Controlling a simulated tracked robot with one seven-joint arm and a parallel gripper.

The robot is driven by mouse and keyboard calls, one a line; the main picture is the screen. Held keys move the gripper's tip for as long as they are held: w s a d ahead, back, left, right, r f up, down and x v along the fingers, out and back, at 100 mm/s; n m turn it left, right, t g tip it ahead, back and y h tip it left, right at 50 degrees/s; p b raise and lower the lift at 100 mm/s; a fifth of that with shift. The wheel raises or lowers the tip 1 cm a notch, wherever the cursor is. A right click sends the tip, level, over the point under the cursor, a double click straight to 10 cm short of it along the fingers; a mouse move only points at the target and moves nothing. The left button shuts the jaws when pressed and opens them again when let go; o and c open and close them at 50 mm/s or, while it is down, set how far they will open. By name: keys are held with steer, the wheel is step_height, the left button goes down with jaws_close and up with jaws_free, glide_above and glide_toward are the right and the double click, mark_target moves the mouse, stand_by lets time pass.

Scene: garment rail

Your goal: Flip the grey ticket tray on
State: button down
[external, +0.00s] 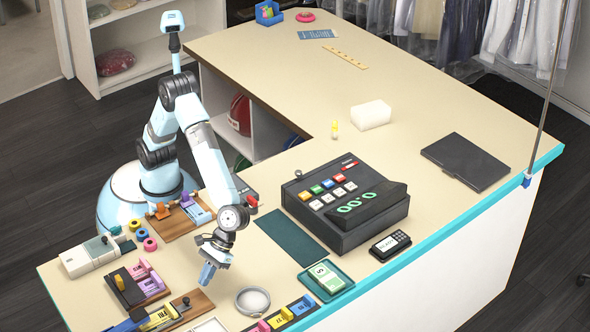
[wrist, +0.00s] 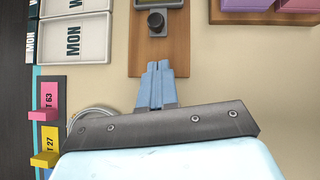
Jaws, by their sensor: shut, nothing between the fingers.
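No part is clearly marked as the grey ticket tray's switch. A wooden board (wrist: 143,45) lies in front of my fingertips in the wrist view. It carries a small grey plate with a round black knob (wrist: 156,20) and a grey-framed part (wrist: 155,3) cut off by the top edge. The same board (external: 198,303) shows in the external view, its dark knob (external: 186,300) near its right end. My gripper (wrist: 159,68) is shut and empty, its blue fingers together. In the external view my gripper (external: 206,278) points down over the counter, just behind the board.
Pale trays marked MON (wrist: 75,38) lie left of the board. Pink (wrist: 48,98) and yellow (wrist: 44,160) tags stand at the counter edge. A round grey dish (external: 253,300) is right of my gripper. Purple holders (wrist: 258,4) are at upper right. A till (external: 345,205) stands farther back.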

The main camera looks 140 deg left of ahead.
steer(key=v, duration=0.8)
steer(key=shift+r, duration=0.1)
steer(key=s+a+r+m+t+y, duration=0.1)
steer(key=s+a+r+m, duration=0.2)
steer(key=s, duration=0.5)
steer(key=s+a+r+m+y, duration=0.1)
steer(key=s+r+m+y, duration=0.1)
steer(key=s+r+m, duration=0.4)
steer(key=s+a+r+m+t+y, duration=0.1)
steer(key=s+a+r, duration=0.2)
steer(key=s, duration=0.6)
steer(key=s+a+m+t+y, duration=0.1)
steer(key=s+m, duration=0.4)
steer(key=s, duration=0.5)
steer(key=s+a+m+t+y, duration=0.1)
steer(key=s+a+m+y, duration=0.2)
steer(key=s+a, duration=0.3)
steer(key=s+f+m, duration=0.1)
steer(key=s, duration=0.4)
steer(key=shift+s+m, duration=0.2)
steer(key=shift+m, duration=0.2)
